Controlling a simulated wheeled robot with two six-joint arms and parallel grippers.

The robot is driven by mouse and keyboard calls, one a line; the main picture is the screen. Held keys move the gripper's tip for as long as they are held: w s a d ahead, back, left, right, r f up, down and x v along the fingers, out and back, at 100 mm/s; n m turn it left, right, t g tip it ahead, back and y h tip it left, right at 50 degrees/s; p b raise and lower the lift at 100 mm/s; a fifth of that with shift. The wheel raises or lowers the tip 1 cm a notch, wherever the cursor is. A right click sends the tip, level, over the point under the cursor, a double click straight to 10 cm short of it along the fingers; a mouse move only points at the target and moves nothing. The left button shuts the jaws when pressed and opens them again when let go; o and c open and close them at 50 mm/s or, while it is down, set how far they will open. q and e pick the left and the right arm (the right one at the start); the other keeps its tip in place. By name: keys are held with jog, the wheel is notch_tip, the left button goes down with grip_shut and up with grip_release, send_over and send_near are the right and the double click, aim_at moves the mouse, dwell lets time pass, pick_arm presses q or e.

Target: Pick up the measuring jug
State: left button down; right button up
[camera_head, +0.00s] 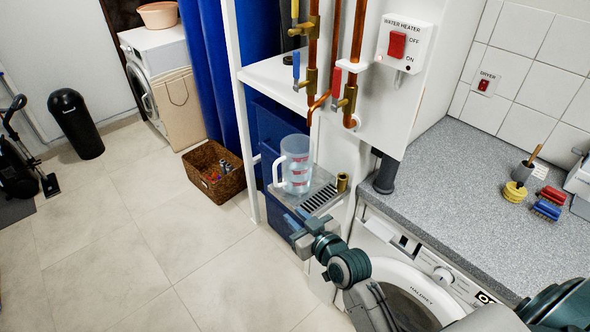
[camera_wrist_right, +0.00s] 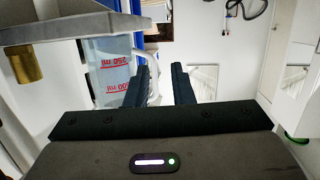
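The measuring jug (camera_head: 297,160) is clear with red markings and stands upright on a ledge beside a drain grate. Its white handle (camera_head: 277,172) faces left. In the wrist view the jug (camera_wrist_right: 108,72) shows at left with red "250 ml" text, and its handle (camera_wrist_right: 154,62) appears between the finger tips in the picture. My right gripper (camera_head: 297,218) is just below and in front of the jug, apart from it in the head view. Its fingers (camera_wrist_right: 162,70) are spread, with nothing visibly clamped. My left gripper is out of view.
A white shelf (camera_head: 275,80) and post (camera_head: 243,120) stand close to the jug, with copper pipes and valves (camera_head: 310,75) above. A small brass cup-like piece (camera_head: 342,182) is right of the grate (camera_head: 320,198).

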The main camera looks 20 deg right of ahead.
aim_at(276, 179)
jog(key=w+r, duration=0.1)
jog(key=w, duration=0.2)
jog(key=w+r+t+p, duration=0.1)
jog(key=w, duration=0.2)
jog(key=w+r+t, duration=0.1)
jog(key=w, duration=0.2)
jog(key=shift+w+a+r+m+p, duration=0.25)
jog(key=shift+a+r+m+p, duration=0.05)
jog(key=shift+r+m+p, duration=0.1)
jog(key=shift+w, duration=0.35)
jog(key=w+p, duration=0.1)
jog(key=w, duration=0.2)
jog(key=shift+w+a+f+p, duration=0.1)
jog(key=shift+w+a+p, duration=0.1)
jog(key=shift+a+p, duration=0.15)
jog(key=shift+w+f, duration=0.15)
jog(key=shift+w, duration=0.3)
jog(key=shift+s, duration=0.1)
grip_shut()
